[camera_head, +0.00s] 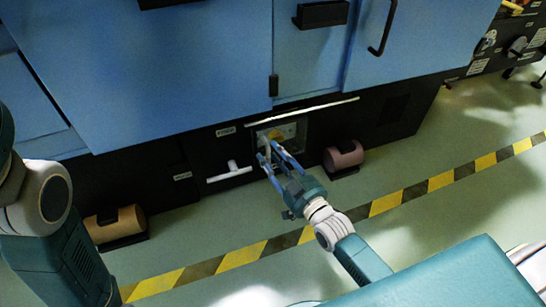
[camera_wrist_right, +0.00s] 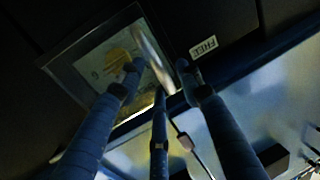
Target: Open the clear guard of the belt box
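The belt box (camera_head: 300,130) is a small framed window low in the dark base of the blue machine, with a yellow round part inside. In the right wrist view the framed window (camera_wrist_right: 95,60) shows pale and yellow parts behind what looks like a clear cover. I cannot tell whether the guard is lifted. My right gripper (camera_head: 272,152) is at the front of the box and hides part of it. Its fingers (camera_wrist_right: 160,78) are spread, with a pale thin edge (camera_wrist_right: 150,50) between them; contact is unclear. My left gripper is out of view.
A white T-shaped bar (camera_head: 230,172) sticks out left of the box. Brown rolls stand at the base on the right (camera_head: 343,157) and left (camera_head: 115,224). A label reading FREE (camera_wrist_right: 204,47) is beside the box. Yellow-black tape (camera_head: 240,260) crosses the open green floor.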

